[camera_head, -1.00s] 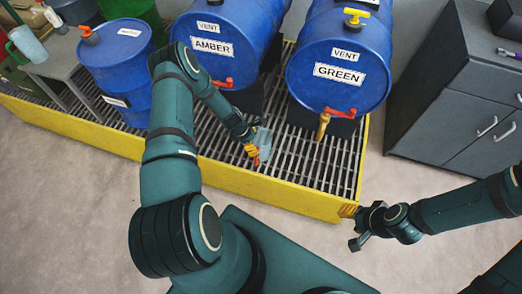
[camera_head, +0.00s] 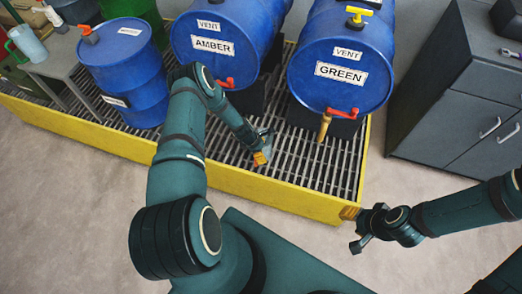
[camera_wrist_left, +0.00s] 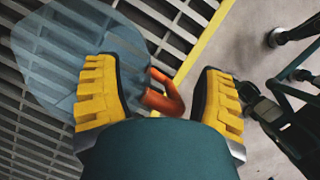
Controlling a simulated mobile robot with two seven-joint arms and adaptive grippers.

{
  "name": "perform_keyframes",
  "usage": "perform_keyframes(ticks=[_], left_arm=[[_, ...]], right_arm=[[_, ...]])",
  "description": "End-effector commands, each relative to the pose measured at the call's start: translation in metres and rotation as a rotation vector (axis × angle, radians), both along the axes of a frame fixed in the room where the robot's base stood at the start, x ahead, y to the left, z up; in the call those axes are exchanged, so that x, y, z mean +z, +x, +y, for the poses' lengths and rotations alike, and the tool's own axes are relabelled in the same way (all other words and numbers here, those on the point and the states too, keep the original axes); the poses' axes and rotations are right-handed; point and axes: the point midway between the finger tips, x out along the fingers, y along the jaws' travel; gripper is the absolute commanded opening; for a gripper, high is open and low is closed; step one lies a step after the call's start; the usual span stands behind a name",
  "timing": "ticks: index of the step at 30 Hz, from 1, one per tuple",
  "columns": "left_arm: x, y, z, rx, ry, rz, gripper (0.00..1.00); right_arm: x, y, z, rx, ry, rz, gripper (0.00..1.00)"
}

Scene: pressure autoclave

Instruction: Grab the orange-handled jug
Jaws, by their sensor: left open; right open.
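The jug (camera_wrist_left: 65,55) is clear and bluish, with an orange handle (camera_wrist_left: 163,95), and is over the slatted grating in the left wrist view. The handle lies between the two yellow fingers of my left gripper (camera_wrist_left: 158,72), which is open, with a gap visible on both sides. My right gripper (camera_head: 362,232) is open and empty, out beyond the yellow edge at the right.
Blue drums labelled AMBER (camera_head: 218,40) and GREEN (camera_head: 345,70) lie behind the jug, their taps toward me. Another blue drum (camera_head: 125,70) stands at left. A green-handled jug (camera_head: 28,44) is on the side table. A yellow rim (camera_head: 215,182) borders the grating. A grey cabinet (camera_head: 460,100) stands right.

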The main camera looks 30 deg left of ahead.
Motion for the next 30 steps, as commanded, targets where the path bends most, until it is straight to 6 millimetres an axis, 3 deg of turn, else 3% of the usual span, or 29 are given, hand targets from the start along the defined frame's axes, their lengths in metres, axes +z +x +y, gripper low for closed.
perform_keyframes(ticks=[1,5,20,23,30], left_arm=[[0.0,0.0,0.0,0.0,0.0,0.0,0.47],[0.0,0.0,0.0,0.0,0.0,0.0,0.01],[0.002,0.0,0.0,0.0,0.0,0.0,0.0],[0.012,0.0,0.001,-0.001,0.001,-0.001,0.0],[0.059,0.001,0.001,-0.001,0.002,-0.002,0.0]], right_arm=[[0.0,0.0,0.0,0.0,0.0,0.0,0.47],[0.0,0.0,0.0,0.0,0.0,0.0,0.47],[0.001,0.0,0.0,0.0,0.0,0.0,0.47],[0.004,0.0,0.0,0.0,0.0,0.001,0.47],[0.016,-0.003,0.0,0.001,0.001,0.006,0.47]])
